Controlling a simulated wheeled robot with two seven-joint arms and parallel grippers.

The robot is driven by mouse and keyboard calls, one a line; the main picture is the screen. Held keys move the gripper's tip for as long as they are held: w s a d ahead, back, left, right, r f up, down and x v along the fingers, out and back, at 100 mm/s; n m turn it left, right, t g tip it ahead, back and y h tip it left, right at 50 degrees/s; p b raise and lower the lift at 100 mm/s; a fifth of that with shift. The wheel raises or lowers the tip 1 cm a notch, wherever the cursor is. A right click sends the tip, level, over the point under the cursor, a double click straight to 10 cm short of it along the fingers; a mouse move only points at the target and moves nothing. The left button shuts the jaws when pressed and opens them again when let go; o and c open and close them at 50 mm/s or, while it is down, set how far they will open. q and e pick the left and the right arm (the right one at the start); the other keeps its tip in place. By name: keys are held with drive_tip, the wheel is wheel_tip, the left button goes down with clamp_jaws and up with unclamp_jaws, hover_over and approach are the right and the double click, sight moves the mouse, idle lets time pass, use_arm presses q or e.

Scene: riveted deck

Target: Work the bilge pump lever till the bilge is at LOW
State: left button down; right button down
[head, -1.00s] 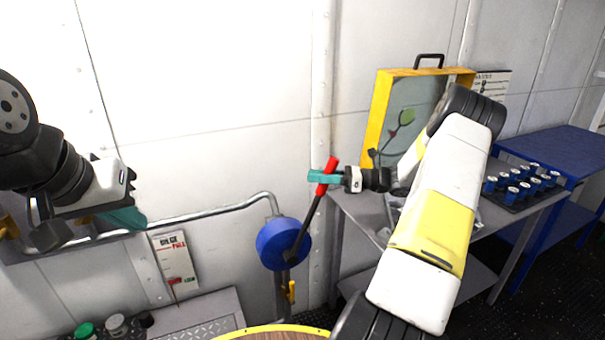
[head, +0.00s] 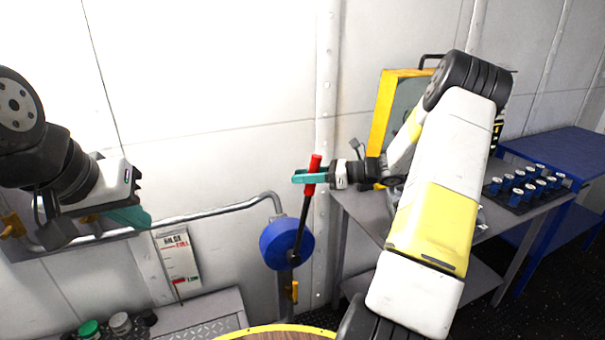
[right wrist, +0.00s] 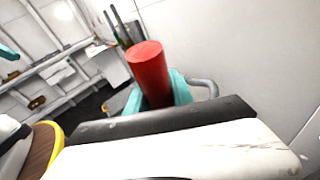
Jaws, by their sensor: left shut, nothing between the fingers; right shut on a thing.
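The bilge pump has a round blue body (head: 279,245) on a pipe by the wall, with a dark lever (head: 302,222) ending in a red grip (head: 311,170). The lever leans slightly right of upright. My right gripper (head: 304,178) is shut on the red grip; the right wrist view shows the red grip (right wrist: 149,70) between teal fingers. The bilge gauge (head: 177,256) hangs left of the pump, with FULL near its top and LOW near its bottom. Its exact reading is too small to tell. My left gripper (head: 130,217) is shut and empty at the left, away from the pump.
A grey table (head: 362,212) right of the pump holds a yellow case (head: 385,110) and a black rack of blue-and-white cylinders (head: 520,197). A blue table (head: 560,152) stands farther right. A grey pipe (head: 215,211) runs along the wall. Jars (head: 120,323) stand low at left.

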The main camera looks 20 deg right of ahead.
drive_tip(key=s+a+f+n+h, duration=0.2)
drive_tip(key=a+h, duration=0.3)
drive_tip(key=a, duration=1.2)
drive_tip(key=shift+s+a+f+g+h, duration=0.15)
drive_tip(key=shift+s+f+g+h, duration=0.1)
drive_tip(key=shift+f+g+h, duration=0.2)
drive_tip(key=c, duration=1.2)
unclamp_jaws()
drive_tip(key=shift+o, duration=0.4)
drive_tip(key=v, duration=0.7)
drive_tip(key=shift+s+d, duration=0.2)
drive_tip(key=shift+d, duration=0.15)
drive_tip(key=shift+r, duration=0.15)
